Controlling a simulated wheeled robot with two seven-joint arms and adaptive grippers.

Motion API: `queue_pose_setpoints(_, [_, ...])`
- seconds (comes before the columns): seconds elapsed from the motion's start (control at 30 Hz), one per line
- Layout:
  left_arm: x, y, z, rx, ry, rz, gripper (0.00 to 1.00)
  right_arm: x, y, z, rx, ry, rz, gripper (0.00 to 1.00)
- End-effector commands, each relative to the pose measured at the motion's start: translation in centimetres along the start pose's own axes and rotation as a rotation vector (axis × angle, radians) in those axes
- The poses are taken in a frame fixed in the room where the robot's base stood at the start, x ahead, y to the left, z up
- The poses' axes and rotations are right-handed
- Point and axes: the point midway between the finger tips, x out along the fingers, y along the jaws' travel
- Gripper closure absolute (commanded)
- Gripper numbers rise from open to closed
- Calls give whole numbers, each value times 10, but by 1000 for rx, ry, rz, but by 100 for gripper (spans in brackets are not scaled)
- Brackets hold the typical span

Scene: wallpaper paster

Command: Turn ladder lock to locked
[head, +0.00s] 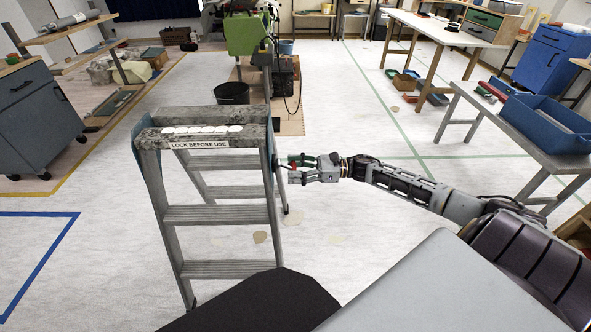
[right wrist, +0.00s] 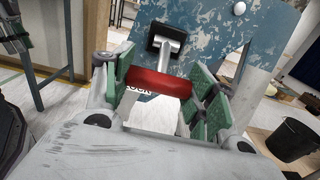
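The grey stepladder stands upright on the floor in the head view, with a "LOCK BEFORE USE" label (head: 199,145) under its top step (head: 195,131). The ladder lock is a lever with a red handle (right wrist: 158,85) and a black mount (right wrist: 166,39) on a scuffed blue plate (right wrist: 215,25). A bit of red handle (head: 293,166) shows at the ladder's right side. My right gripper (head: 288,169) is there, its green-padded fingers spread on both sides of the red handle (right wrist: 160,92); firm contact cannot be made out. My left gripper is not in view.
A black bucket (head: 232,93) stands behind the ladder. A grey bench with a blue bin (head: 545,124) is at right, and a grey cabinet (head: 38,115) is at left. The floor around the ladder is mostly clear.

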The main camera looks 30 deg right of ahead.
Motion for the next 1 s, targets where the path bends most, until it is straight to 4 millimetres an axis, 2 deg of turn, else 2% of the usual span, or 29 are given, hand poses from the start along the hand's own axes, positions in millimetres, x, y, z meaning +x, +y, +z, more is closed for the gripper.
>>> queue_pose_setpoints(0.03, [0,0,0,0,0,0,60,0,-1,1,-1,-1,-2,37])
queue_pose_setpoints(0.17, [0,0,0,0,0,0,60,0,-1,1,-1,0,-1,21])
queue_pose_setpoints(0.67, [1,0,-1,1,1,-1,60,-3,0,0,0,1,0,21])
queue_pose_setpoints(1.0, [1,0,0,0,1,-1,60,-24,0,-1,1,3,-1,21])
